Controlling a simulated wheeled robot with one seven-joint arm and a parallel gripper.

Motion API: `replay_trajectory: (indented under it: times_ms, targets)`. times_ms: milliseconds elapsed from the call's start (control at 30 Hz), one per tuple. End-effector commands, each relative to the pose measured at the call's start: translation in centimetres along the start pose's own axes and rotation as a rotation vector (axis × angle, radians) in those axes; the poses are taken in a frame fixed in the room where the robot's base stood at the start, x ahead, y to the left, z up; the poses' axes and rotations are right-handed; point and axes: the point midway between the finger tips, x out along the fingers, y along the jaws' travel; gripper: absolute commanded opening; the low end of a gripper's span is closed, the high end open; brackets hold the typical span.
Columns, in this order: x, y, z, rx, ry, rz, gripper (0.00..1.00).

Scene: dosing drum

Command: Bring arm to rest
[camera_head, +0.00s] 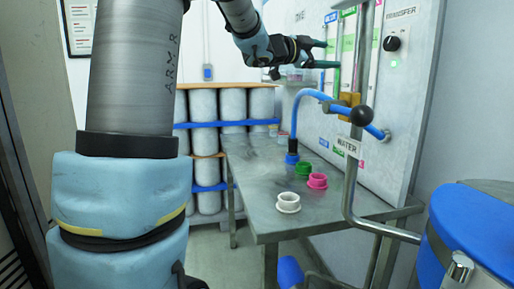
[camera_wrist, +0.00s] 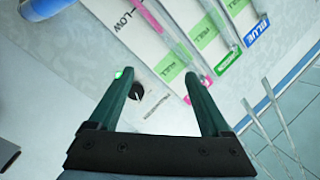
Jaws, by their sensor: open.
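My gripper (camera_head: 329,54) is raised above the metal table, in front of the wall panel (camera_head: 410,100). Its two dark green fingers are spread with nothing between them. In the wrist view the open gripper (camera_wrist: 158,77) shows against the panel, with the black transfer knob (camera_wrist: 136,91) and a green light just beyond the fingers. My arm reaches up and over from the left of the head view, bent at the top. No thing is held.
The metal table (camera_head: 255,185) carries white (camera_head: 288,203), pink (camera_head: 317,181) and green (camera_head: 303,168) fittings. A blue-lidded drum (camera_head: 475,220) stands front right; shelved white drums (camera_head: 203,105) stand behind.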

Motion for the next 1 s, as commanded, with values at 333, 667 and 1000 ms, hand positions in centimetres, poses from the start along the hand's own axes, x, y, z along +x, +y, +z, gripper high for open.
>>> replay_trajectory:
  times_ms: [333,667,1000]
  targets:
    - [-14.2,5.6,19.0,-0.541,-0.771,-0.279,0.82]
    - [-30.2,21.6,22.7,-1.061,-1.380,-0.277,0.82]
    - [-36.3,30.2,19.2,-1.343,-1.630,-0.204,0.82]
